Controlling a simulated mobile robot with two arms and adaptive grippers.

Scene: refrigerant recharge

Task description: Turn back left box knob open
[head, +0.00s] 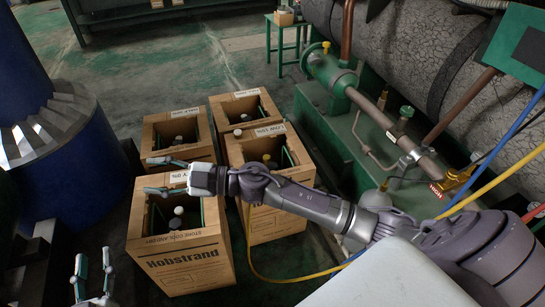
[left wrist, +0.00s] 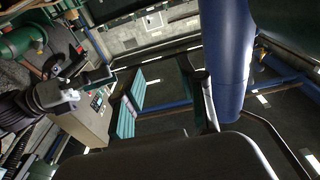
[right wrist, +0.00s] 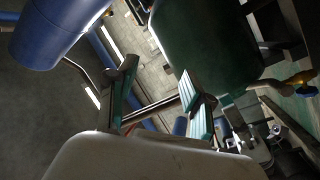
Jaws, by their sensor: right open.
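The back left box (head: 168,122) is an open-topped cardboard box with a white label on its rim. My left gripper (head: 92,272) is open and empty at the bottom left, beside the front left box (head: 185,263). Both wrist views show spread fingers with nothing between them.
Two more open boxes, back right (head: 224,104) and front right (head: 277,229), stand close by. A yellow hose (head: 250,262) runs across the floor. A blue column (head: 70,150) stands left, and green pipework (head: 345,90) lies right.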

